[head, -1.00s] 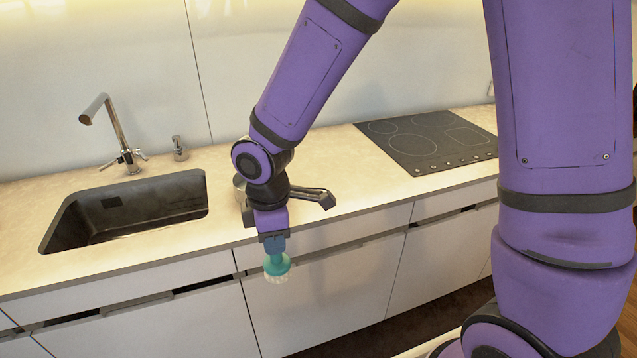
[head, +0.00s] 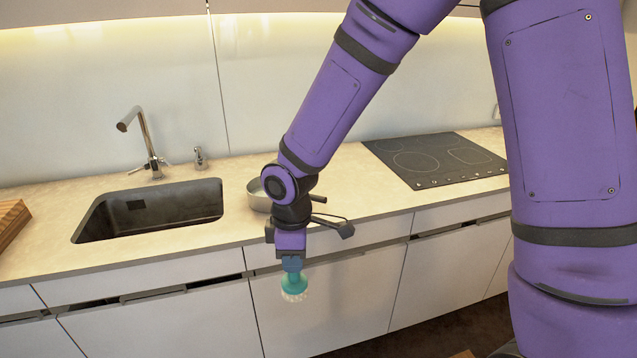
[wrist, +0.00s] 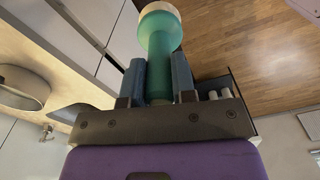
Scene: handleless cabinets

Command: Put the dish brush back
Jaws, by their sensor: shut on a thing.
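The dish brush (head: 294,286) is teal with pale bristles. My gripper (head: 291,263) is shut on its handle and holds it bristles down, in front of the cabinet fronts and below the counter edge. In the wrist view the brush (wrist: 158,50) sits between the two blue fingers of my gripper (wrist: 158,80), with its round head beyond the fingertips.
A dark sink (head: 150,212) with a tap (head: 145,145) is left on the counter (head: 375,195). A metal pan (head: 257,197) stands behind my wrist. A black hob (head: 437,160) is at right. A wooden block (head: 12,222) shows at far left. Counter between sink and block is clear.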

